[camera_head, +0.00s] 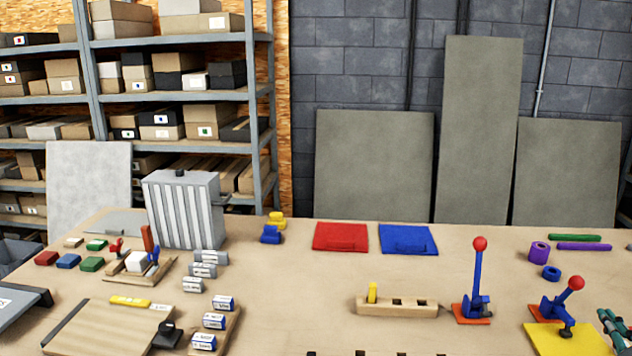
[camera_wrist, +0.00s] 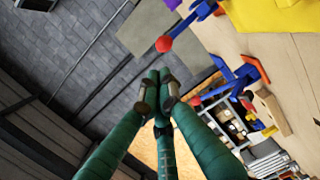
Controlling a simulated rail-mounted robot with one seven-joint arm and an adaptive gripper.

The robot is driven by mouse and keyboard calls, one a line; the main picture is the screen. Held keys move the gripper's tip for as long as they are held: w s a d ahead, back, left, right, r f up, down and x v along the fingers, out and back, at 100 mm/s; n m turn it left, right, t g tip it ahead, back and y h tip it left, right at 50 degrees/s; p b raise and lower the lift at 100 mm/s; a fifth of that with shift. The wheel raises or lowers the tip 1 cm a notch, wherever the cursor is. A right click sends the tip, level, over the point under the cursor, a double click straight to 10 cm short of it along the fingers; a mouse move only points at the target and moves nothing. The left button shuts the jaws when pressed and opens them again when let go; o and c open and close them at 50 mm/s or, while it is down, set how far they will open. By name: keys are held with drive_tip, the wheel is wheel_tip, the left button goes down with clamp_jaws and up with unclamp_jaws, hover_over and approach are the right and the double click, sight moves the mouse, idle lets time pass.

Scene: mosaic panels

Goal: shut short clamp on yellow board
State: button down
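The yellow board (camera_head: 545,340) lies at the front right of the table. On it stands the short blue clamp (camera_head: 552,306), its lever slanting up to the right to a red ball knob (camera_head: 575,283). In the wrist view the yellow board (camera_wrist: 280,12) is at the top right, and the red knob (camera_wrist: 164,44) shows just above my fingertips, apart from them in the picture. My gripper (camera_wrist: 158,88) has green fingers with tips drawn together and nothing between them. It also shows at the right edge of the head view (camera_head: 606,318), right of the board, partly cut off.
A taller blue clamp (camera_head: 478,285) with an upright lever and red ball stands on an orange base to the left.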

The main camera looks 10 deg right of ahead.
sight(578, 277)
drive_tip(key=p+x, duration=0.1)
drive_tip(key=x, duration=0.5)
drive_tip(key=p+x, duration=0.2)
drive_tip(key=x, duration=0.4)
drive_tip(key=shift+w+r, duration=0.1)
drive_tip(key=shift+r, duration=0.15)
drive_tip(key=shift+w+a, duration=0.1)
drive_tip(key=shift+a, duration=0.05)
